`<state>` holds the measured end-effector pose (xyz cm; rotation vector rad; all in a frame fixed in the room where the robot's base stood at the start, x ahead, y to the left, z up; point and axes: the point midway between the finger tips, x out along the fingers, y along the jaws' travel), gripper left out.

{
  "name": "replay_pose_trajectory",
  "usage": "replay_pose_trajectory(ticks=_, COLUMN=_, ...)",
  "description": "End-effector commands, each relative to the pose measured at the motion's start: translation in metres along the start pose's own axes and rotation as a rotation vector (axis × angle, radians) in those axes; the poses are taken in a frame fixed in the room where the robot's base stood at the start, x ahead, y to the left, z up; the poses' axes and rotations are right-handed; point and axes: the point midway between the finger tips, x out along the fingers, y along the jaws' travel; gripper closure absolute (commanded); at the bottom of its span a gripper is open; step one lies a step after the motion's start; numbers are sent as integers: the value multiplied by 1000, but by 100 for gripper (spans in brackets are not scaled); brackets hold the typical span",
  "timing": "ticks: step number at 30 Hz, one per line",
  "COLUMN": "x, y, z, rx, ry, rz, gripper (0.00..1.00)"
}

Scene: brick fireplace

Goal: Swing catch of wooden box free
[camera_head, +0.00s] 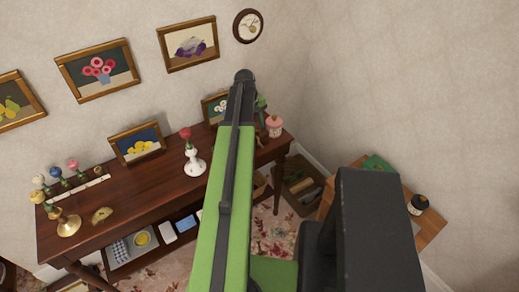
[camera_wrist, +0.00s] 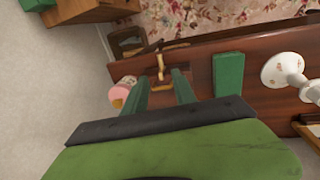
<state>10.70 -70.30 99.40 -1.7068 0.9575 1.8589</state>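In the wrist view my gripper (camera_wrist: 160,78) is open, with its two green fingers apart, at the end of the dark wooden table (camera_wrist: 205,50). A small brass-coloured piece (camera_wrist: 160,66) shows between and just beyond the fingertips. It looks like a catch or fitting, but I cannot tell whether the fingers touch it. No wooden box can be made out clearly around it. In the head view my arm hides most of this spot.
A pink jar (camera_wrist: 122,92) stands close to the left finger. In the head view the vase (camera_head: 194,165) is left of my arm. A wooden crate (camera_head: 300,190) is on the floor.

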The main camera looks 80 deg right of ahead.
Motion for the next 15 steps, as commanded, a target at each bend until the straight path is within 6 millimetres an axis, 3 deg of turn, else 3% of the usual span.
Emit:
replay_pose_trajectory(ticks=1, x=23, y=-2, z=-1, rx=0, ry=0, rz=0, gripper=67)
replay_pose_trajectory(ticks=15, x=114, y=-3, z=-1, rx=-2, ry=1, rz=0, gripper=67)
